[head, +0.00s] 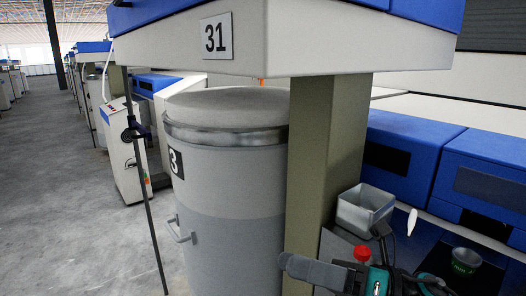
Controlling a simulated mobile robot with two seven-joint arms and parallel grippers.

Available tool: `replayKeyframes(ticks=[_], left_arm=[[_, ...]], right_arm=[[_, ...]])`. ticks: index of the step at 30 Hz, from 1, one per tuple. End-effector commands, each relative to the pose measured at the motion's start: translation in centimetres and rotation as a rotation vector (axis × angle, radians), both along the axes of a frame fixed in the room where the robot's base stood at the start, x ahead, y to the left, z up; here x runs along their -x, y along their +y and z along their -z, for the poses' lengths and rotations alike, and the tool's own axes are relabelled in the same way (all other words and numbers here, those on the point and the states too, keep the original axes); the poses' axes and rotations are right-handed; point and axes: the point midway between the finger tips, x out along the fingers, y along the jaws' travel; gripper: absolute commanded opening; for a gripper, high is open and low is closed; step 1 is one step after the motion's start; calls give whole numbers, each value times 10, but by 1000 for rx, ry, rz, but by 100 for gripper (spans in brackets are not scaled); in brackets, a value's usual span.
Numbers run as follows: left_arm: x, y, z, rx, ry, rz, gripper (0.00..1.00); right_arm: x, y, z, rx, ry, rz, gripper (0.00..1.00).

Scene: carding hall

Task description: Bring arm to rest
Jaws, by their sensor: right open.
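My right gripper (336,248) is at the bottom right of the head view, with its dark fingers spread apart. The rest of my right arm is mostly cut off by the bottom edge. My left gripper is not in view.
A large grey can (232,190) stands under a machine head with a plate (216,36) reading 31. A beige post (328,150) stands right of it. The grey box (364,208) and a dark green-marked cup (465,262) sit at right. Floor (75,210) at left is clear.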

Motion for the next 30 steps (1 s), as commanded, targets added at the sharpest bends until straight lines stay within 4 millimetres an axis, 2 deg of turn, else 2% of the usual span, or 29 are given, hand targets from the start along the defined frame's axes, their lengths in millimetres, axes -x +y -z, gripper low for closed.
replayKeyframes(ticks=[1,4,8,11,12,15,18,21,24,30], left_arm=[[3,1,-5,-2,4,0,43],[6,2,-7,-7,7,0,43],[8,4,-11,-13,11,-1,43],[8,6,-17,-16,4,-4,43],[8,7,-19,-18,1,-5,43],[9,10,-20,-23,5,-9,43],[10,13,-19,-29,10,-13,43],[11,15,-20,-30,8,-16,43],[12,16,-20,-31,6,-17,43],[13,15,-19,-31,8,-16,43]], right_arm=[[-6,-3,1,-113,173,62,89],[-25,-19,19,-336,527,191,89],[-35,-51,71,-628,999,366,89],[-24,-78,129,-858,1362,509,89],[-14,-88,154,-951,1499,568,89],[21,-105,210,-1160,1791,702,89],[55,-115,249,-1315,1988,806,89],[81,-119,272,-1416,2108,875,89],[94,-120,283,-1466,2164,909,89],[97,-121,286,-1477,2176,918,89]])
